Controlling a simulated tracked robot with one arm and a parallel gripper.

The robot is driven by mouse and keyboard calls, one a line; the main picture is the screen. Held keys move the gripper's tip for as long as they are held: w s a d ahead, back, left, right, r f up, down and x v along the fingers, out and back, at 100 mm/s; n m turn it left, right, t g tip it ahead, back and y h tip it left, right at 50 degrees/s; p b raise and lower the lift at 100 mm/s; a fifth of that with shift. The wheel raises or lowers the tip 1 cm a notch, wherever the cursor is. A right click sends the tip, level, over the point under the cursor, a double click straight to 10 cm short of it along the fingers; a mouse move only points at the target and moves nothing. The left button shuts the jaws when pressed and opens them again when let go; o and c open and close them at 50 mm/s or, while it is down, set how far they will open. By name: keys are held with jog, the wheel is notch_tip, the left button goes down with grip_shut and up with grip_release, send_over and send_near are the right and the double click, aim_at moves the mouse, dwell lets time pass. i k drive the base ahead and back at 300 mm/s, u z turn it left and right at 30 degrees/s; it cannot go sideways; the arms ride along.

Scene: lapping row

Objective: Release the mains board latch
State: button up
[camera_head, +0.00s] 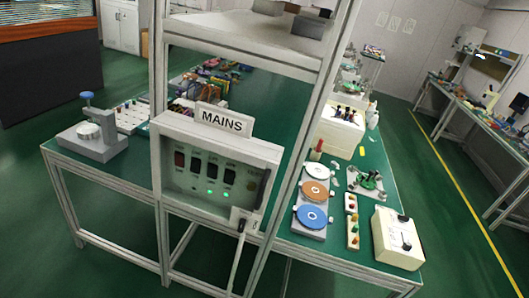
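The mains board (180,131) is a pale box with a dark, recessed panel, fixed to the near side of a white frame. A white sign reading MAINS (224,120) stands on its top edge. The panel has several dark switch-like slots, one reddish, with small green lights below. A small round brownish part (252,186) sits at the panel's right. A white fitting (243,221) with a dark middle is at the lower right corner, and a pale cable hangs from it. I cannot tell which part is the latch. My gripper is not seen in this view.
The frame's posts (159,230) flank the board, with a shelf (240,40) above. Behind is a green-topped bench (300,255) with coloured discs (312,216), a cream box (398,238) and a grey stand with a blue knob (88,135). Green floor (440,230) is clear at right.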

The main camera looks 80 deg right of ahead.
aim_at(242, 222)
jog(key=z, duration=1.55)
